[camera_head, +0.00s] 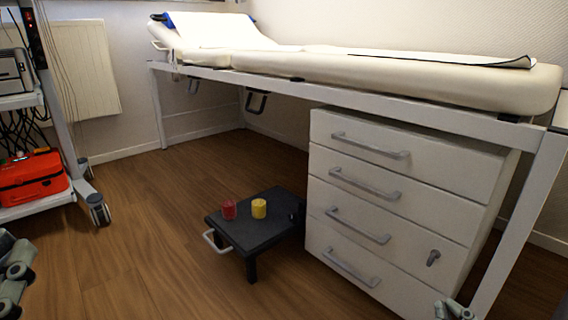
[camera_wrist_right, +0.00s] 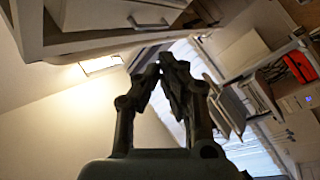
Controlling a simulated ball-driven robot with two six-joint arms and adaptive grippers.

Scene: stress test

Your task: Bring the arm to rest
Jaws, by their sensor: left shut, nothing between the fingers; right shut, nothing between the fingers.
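My right gripper (camera_wrist_right: 165,68) shows in the right wrist view. Its two dark fingers lean together and meet at the tips, with nothing between them. In the head view, part of my left arm (camera_head: 16,268) shows at the lower left edge. Its gripper fingers cannot be made out there. A small part of my right arm (camera_head: 455,310) shows at the bottom right, in front of the drawer cabinet (camera_head: 400,185).
A black step stool (camera_head: 262,235) on the wooden floor bears a red cup (camera_head: 229,210) and a yellow cup (camera_head: 259,208). An examination couch (camera_head: 380,75) runs along the wall. A wheeled rack with a red case (camera_head: 32,177) stands left. Floor between rack and stool is clear.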

